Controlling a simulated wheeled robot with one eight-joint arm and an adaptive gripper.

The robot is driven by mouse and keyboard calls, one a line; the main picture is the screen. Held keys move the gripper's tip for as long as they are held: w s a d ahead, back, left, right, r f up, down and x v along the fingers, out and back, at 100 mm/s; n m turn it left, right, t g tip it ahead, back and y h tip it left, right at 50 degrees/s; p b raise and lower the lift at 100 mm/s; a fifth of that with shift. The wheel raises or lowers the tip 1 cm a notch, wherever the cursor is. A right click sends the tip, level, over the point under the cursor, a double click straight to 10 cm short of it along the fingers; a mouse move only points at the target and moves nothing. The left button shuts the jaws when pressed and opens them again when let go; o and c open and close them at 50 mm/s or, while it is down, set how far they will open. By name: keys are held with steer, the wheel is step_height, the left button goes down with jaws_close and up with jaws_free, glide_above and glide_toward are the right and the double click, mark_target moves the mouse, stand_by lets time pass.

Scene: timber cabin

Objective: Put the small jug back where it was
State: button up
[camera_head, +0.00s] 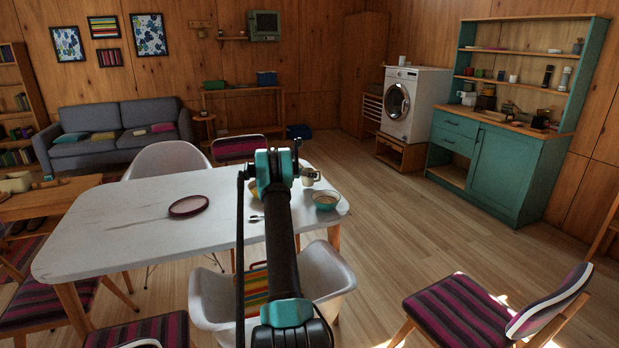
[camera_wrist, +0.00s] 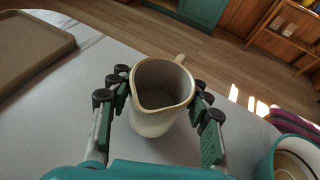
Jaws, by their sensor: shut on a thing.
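The small jug (camera_wrist: 160,105) is cream-coloured, with a spout towards me and a handle at the far side. In the wrist view it is upright between the two fingers of my gripper (camera_wrist: 160,92), which is shut on its sides. The jug also shows in the head view (camera_head: 309,177) near the table's far right end, just right of my arm. Whether its base touches the white table (camera_head: 120,222) cannot be told.
A teal bowl (camera_head: 326,200) stands close to the jug; it also shows in the wrist view (camera_wrist: 292,160). A brown tray (camera_wrist: 35,48) lies left of the jug there. A dark round plate (camera_head: 189,206) is mid-table. The table's left part is clear. Chairs surround the table.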

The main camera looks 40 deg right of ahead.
steer(key=shift+f, duration=0.65)
steer(key=o, duration=1.4)
steer(key=shift+f, duration=0.1)
